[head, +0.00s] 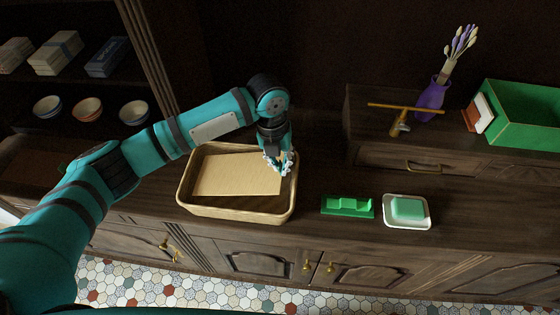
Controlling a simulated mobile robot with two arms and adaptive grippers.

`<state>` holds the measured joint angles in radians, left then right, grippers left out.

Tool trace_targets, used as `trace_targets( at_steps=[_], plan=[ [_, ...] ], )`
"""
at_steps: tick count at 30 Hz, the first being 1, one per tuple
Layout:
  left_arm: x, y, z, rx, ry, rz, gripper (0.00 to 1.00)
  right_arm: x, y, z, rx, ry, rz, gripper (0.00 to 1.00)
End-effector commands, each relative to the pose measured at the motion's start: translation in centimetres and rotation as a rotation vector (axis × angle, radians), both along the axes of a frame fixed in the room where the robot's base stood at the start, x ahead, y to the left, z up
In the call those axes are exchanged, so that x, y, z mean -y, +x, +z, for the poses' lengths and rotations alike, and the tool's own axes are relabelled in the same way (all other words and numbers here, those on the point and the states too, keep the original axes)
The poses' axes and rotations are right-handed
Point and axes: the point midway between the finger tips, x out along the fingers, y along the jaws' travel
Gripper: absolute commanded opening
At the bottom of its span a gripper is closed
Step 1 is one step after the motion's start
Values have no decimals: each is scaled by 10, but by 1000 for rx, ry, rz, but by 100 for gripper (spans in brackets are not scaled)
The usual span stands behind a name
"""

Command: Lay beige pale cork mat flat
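The beige pale cork mat (235,174) appears as a flat pale rectangle inside a wicker basket (235,213) on the dark wooden sideboard. My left gripper (279,165) points down over the basket's right end, at the right edge of the mat. Its fingertips overlap that edge in the picture; I cannot tell whether they grip it or only hover beside it. The mat's underside and its right edge behind the fingers are hidden. My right gripper is out of view.
A green holder (347,207) and a soap dish with a green bar (408,210) stand right of the basket. A raised shelf holds a purple vase (430,98), a brass-coloured T-shaped item (402,112) and a green crate (520,128). Shelves with bowls (88,110) stand at left.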

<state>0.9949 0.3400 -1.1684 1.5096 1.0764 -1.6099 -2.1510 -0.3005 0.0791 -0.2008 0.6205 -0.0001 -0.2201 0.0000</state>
Motion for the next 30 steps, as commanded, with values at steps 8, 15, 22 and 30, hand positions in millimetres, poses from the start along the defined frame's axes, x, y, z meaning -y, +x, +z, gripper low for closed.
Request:
trace_targets(
  at_steps=[8, 15, 22, 30],
  plan=[
    [2, 1, 4, 5, 59, 0, 0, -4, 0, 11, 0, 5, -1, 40],
    [1, 1, -25, 3, 55, 2, 0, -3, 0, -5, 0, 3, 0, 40],
    [2, 1, -50, 4, 54, 3, 0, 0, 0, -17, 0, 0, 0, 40],
    [1, 1, -61, 5, 54, 2, 0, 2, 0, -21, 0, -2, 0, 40]
  ],
)
